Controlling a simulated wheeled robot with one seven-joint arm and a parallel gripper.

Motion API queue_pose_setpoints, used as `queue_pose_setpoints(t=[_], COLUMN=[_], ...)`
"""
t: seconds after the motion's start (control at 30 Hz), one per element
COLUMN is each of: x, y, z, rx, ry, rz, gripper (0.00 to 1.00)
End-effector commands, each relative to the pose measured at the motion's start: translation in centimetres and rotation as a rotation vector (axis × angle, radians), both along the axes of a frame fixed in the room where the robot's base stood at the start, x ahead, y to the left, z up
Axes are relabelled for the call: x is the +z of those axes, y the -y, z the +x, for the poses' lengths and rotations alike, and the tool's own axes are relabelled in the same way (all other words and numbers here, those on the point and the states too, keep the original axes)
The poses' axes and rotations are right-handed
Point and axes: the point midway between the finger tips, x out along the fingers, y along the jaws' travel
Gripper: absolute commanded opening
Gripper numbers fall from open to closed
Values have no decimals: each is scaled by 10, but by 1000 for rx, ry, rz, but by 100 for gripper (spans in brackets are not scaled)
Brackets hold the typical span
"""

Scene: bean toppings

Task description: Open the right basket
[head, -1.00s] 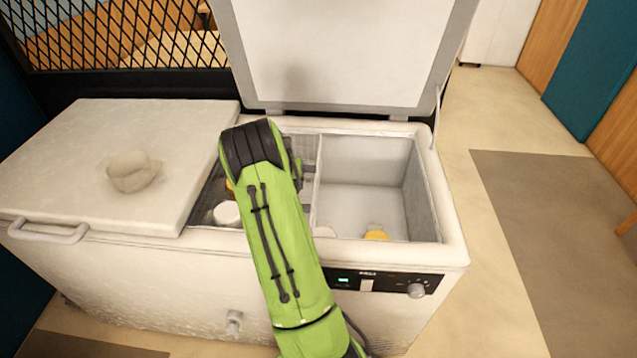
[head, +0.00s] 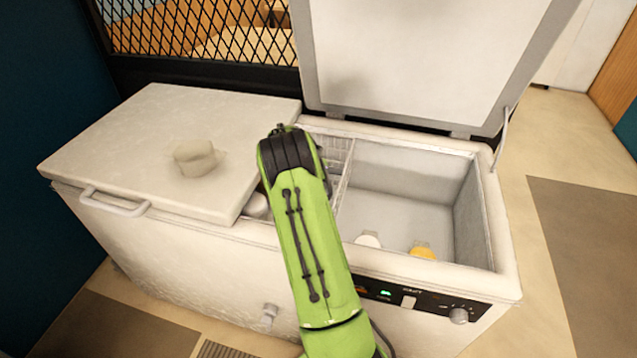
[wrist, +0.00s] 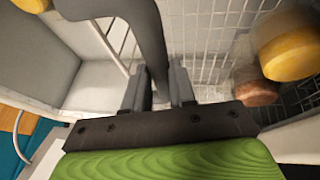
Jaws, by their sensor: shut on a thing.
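A white chest freezer (head: 180,240) has its right lid (head: 420,60) standing open. A wire basket (head: 340,160) is inside, left of the divider, partly hidden by my arm. The wrist view shows its wire mesh (wrist: 212,55). My gripper (wrist: 163,86) is shut on a dark grey curved bar (wrist: 150,45), which looks like the basket's handle. In the head view my arm's end hides the fingers. A blurred jar with a yellow lid (wrist: 292,45) and a brownish round thing (wrist: 256,93) are to the right of the fingers in the wrist view.
The closed left lid (head: 120,160) has a whitish lump (head: 195,157) on it. In the open right compartment are a white-topped jar (head: 368,240) and a yellow-topped one (head: 423,252). A black mesh barrier (head: 190,35) stands behind. Floor on the right is clear.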

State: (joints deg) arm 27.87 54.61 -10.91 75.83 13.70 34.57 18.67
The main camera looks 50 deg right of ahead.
Motion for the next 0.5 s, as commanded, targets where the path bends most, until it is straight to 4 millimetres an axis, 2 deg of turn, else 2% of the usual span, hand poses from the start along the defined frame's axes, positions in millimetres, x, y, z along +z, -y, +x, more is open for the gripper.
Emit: queue_pose_setpoints(t=[0.03, 0.17, 0.5], x=[0, 0, 6], y=[0, 0, -2], z=[1, 0, 0], rx=[2, 1, 1], ry=[2, 1, 1], rz=[0, 0, 0], gripper=[30, 50, 51])
